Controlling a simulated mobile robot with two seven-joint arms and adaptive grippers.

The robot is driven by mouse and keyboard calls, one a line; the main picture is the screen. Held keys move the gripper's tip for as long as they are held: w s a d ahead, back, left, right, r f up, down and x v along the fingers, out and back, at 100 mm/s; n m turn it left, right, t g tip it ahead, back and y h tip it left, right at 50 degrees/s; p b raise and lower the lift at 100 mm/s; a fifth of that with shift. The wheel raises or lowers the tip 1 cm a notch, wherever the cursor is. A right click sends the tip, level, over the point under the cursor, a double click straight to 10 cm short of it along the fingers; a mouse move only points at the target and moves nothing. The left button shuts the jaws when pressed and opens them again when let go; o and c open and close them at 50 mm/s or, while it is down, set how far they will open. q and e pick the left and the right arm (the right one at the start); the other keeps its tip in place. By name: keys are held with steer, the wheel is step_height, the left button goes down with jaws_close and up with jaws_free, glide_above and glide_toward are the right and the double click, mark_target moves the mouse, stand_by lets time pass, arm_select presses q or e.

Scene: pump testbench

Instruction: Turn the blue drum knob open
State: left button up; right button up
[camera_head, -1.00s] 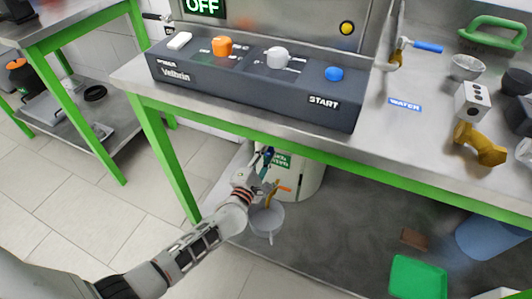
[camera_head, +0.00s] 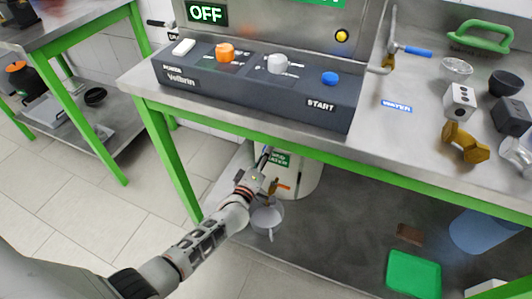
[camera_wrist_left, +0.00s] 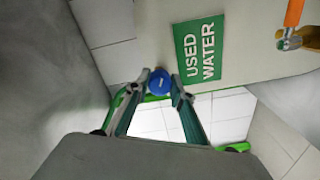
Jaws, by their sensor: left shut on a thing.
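The pale drum (camera_head: 303,182) stands under the bench on the lower shelf, with a green "USED WATER" label (camera_wrist_left: 199,51) on its side. The blue drum knob (camera_wrist_left: 160,83) sits between the fingertips of my left gripper (camera_wrist_left: 160,86) in the left wrist view, with a finger at each side. In the head view my left gripper (camera_head: 262,166) is at the drum's left side and largely hides the knob. A brass tap with an orange handle (camera_head: 281,184) is on the drum and also shows in the left wrist view (camera_wrist_left: 294,14). My right gripper is not in view.
A grey bucket (camera_head: 266,217) stands below the tap, close to my left wrist. The bench's green front rail (camera_head: 330,158) runs above the gripper. A green box (camera_head: 414,273) and a blue container (camera_head: 480,231) are on the shelf at right.

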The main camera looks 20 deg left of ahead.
arm_select(q)
steer(key=shift+f+m, duration=0.1)
steer(key=shift+m, duration=0.4)
steer(key=o, duration=1.1)
steer(key=shift+o, duration=0.2)
steer(key=s, duration=0.8)
steer(key=shift+a, duration=0.15)
